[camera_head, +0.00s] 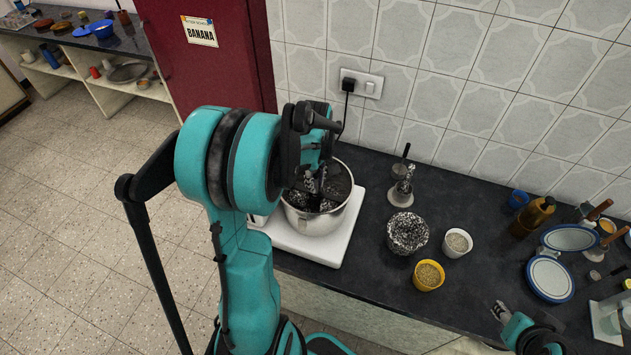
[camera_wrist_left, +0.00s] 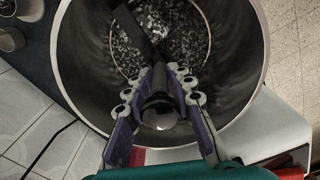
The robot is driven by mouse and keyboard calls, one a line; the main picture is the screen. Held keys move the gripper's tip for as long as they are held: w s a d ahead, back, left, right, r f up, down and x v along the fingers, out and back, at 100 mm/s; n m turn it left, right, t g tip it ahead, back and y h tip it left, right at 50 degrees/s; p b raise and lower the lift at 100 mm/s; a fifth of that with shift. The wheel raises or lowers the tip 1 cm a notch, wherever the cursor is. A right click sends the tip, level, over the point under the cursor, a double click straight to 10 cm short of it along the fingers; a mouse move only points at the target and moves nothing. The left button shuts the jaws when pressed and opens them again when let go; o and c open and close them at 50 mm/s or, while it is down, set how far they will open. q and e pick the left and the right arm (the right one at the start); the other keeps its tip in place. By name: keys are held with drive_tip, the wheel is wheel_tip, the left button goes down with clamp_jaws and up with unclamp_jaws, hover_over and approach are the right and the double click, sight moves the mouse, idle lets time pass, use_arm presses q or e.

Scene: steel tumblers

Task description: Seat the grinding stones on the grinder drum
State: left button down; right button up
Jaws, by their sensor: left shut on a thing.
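The steel grinder drum (camera_head: 325,222) stands open on a white base on the counter. The wrist view looks into the drum (camera_wrist_left: 88,62), whose floor is speckled black and white. My left gripper (camera_head: 318,190) reaches down over the drum. In the wrist view my left gripper (camera_wrist_left: 160,90) is shut on the dark handle (camera_wrist_left: 160,112) of the grinding stones. A speckled stone part (camera_wrist_left: 168,20) shows beyond the fingers, inside the drum. My arm and fingers hide much of it, so I cannot tell whether it is seated. My right gripper (camera_head: 499,312) is empty at the lower right, its fingers apart.
A speckled bowl (camera_head: 407,234), a white cup (camera_head: 457,243) and a yellow cup of grain (camera_head: 428,276) stand right of the drum. A metal item with a dark rod (camera_head: 401,192) stands behind them. Plates (camera_head: 549,279) and a brown bottle (camera_head: 533,215) are farther right.

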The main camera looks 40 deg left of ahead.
use_arm(q)
drive_tip(key=shift+f+b, duration=0.55)
drive_tip(key=shift+f, duration=0.15)
idle(0.5)
drive_tip(key=c, duration=1.2)
unclamp_jaws()
drive_tip(key=shift+r, duration=0.1)
wheel_tip(320, 180, up, 12)
drive_tip(key=shift+f, duration=0.1)
drive_tip(key=s+d+f+m+t+b, duration=0.3)
drive_tip(key=s+d+f+m, duration=0.1)
drive_tip(key=d+m, duration=0.4)
drive_tip(key=s+d+f+m+t+b, duration=0.3)
drive_tip(key=s+d+m+t+b, duration=0.1)
drive_tip(key=d+m, duration=0.5)
drive_tip(key=shift+s+d+f, duration=0.35)
drive_tip(key=shift+s+d, duration=0.15)
drive_tip(key=shift+d, duration=0.75)
